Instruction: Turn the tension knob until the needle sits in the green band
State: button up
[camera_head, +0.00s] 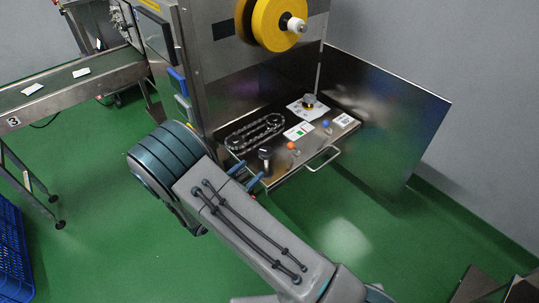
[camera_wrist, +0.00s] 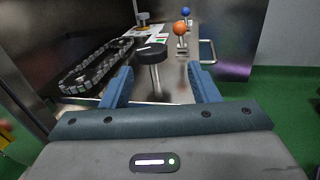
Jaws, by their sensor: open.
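A black knob (camera_head: 265,153) with a pale line on top stands at the near left of the machine's shelf. In the wrist view this black knob (camera_wrist: 151,53) sits on a post ahead of my fingertips, roughly between them in the picture. My gripper (camera_head: 247,174) has its blue fingers apart and empty; they also show in the wrist view (camera_wrist: 159,72). A second, grey-topped knob (camera_head: 309,99) stands on a white card at the back of the shelf. Which knob sets tension is not readable.
A chain loop (camera_head: 255,133) lies left of the black knob. An orange ball-topped lever (camera_head: 291,146) and a blue one (camera_head: 326,123) stand to the right. A metal handle (camera_head: 324,158) sticks out in front. A dark panel (camera_head: 390,120) closes the right side.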

aim_at(270, 148)
jog(key=shift+n+t+y, duration=0.3)
jog(key=shift+n+t, duration=0.1)
jog(key=shift+n, duration=0.1)
jog(key=b+x, duration=0.1)
jog(key=x, duration=0.3)
jog(key=f+b+x, duration=0.1)
jog(key=x, duration=0.3)
jog(key=b+x, duration=0.1)
jog(key=x, duration=0.4)
jog(key=shift+w+a+f, duration=0.2)
jog(key=shift+w+a, duration=0.15)
jog(key=shift+w, duration=0.05)
jog(key=c, duration=0.7)
